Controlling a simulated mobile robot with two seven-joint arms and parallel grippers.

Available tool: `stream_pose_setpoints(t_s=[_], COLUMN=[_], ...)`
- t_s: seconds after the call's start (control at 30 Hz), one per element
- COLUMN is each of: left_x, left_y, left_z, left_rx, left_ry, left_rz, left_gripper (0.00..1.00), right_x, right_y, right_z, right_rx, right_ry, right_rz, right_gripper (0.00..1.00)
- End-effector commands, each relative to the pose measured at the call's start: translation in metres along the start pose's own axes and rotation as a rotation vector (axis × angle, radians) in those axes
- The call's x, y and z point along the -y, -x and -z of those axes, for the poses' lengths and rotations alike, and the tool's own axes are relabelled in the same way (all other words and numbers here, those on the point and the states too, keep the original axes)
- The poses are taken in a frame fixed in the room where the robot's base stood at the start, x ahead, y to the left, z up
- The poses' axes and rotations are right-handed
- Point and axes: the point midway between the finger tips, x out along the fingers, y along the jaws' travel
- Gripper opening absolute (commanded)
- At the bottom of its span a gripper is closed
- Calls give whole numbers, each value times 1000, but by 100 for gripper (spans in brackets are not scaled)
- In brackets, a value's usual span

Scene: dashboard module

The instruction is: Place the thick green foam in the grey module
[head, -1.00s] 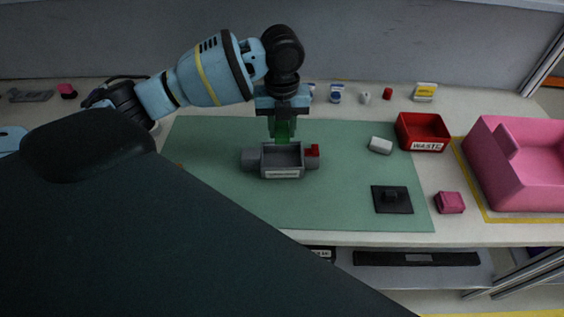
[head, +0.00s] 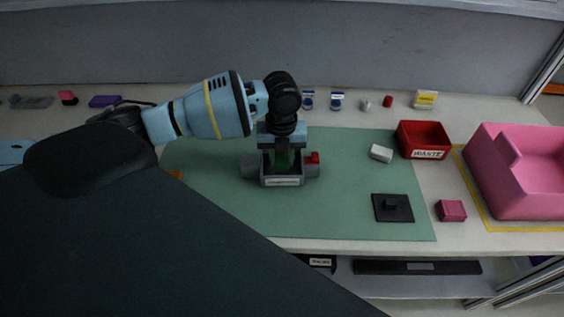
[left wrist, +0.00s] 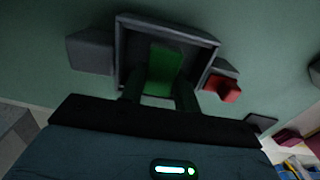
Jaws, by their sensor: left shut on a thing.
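The grey module (head: 283,182) sits on the green mat, with a red part (head: 314,157) on its right side. It also shows in the left wrist view as an open grey box (left wrist: 126,45). My left gripper (head: 282,160) points down into the module's opening and is shut on the thick green foam (left wrist: 165,68). The foam stands between the fingers, inside the module's walls as seen from the wrist. In the head view the foam (head: 283,158) is a dark green strip mostly hidden by the gripper. Whether it touches the floor cannot be told. My right gripper is not in view.
On the green mat (head: 220,210) lie a white block (head: 381,153) and a black plate (head: 392,208). To the right are a red waste bin (head: 423,140), a pink block (head: 451,211) and a large pink bin (head: 515,175). Small containers line the back.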

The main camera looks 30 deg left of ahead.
Motion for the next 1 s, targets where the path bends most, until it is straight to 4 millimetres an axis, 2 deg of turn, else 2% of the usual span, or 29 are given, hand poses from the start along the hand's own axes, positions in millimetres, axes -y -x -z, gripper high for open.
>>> stream_pose_setpoints(t_s=[0.03, 0.17, 0.6, 0.63, 0.77, 0.8, 1.0], left_x=[0, 0, 0, 0, 0, 0, 0], left_y=[-9, -21, -25, -26, -25, -25, -25], left_z=[0, 0, 0, 0, 0, 0, 0], left_rx=[-3, -1, 0, 0, 1, 1, 1], left_ry=[1, 1, 0, 0, 0, 0, 0], left_rz=[-1, -1, 0, 1, 1, 1, 1], left_gripper=[10, 10, 10, 33, 50, 53, 53], right_x=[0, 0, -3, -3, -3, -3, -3], right_y=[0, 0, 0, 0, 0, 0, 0], right_z=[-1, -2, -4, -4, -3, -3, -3], right_rx=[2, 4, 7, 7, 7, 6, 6], right_ry=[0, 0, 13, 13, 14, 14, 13], right_rz=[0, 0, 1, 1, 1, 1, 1], right_gripper=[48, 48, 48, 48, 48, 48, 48])
